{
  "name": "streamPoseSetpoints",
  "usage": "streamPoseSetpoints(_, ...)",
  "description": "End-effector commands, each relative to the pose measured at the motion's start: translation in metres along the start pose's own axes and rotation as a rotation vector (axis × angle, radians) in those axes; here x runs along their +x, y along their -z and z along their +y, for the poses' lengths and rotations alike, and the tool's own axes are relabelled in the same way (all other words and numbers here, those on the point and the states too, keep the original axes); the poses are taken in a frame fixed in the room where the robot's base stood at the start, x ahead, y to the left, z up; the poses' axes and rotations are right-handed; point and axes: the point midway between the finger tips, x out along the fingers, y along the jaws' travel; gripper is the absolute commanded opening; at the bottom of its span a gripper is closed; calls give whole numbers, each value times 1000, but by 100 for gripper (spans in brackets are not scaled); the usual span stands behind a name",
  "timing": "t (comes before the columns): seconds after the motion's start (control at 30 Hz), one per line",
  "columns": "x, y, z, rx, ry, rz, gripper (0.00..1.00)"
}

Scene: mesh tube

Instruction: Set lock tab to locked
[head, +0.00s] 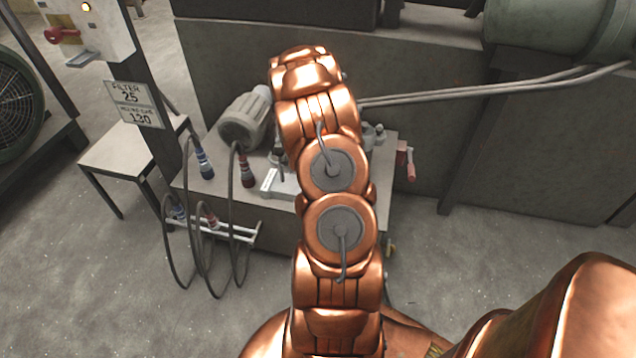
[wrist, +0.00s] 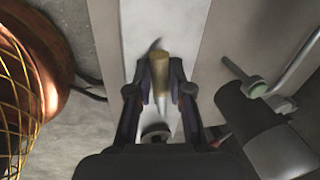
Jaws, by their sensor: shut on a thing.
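In the wrist view my gripper (wrist: 160,88) is shut on a small brass-coloured piece (wrist: 160,68) with a pale, narrower end. This piece may be the lock tab; I cannot tell for sure, nor read its locked or unlocked position. It stands over a light grey strip, with a dark shadow beside it. In the head view my copper arm reaches over the grey cabinet (head: 205,185) and hides the gripper and the held piece.
A grey motor (head: 245,117) and hose connectors (head: 204,163) are on the cabinet's left part. A red handle (head: 410,165) sticks out at its right. Cables hang in front.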

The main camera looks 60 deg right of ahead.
Motion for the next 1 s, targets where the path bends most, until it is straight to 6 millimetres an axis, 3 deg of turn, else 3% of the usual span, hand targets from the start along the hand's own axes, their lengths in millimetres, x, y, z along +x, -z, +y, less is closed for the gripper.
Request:
streamPoseSetpoints(0.07,0,1,0,1,-1,1,0)
streamPoseSetpoints(0.1,0,1,0,1,-1,1,22)
streamPoseSetpoints(0.33,0,0,0,-1,-1,0,45)
streamPoseSetpoints(0.77,-3,0,0,-1,-1,0,45)
streamPoseSetpoints(1.0,-20,0,0,-1,-1,0,45)
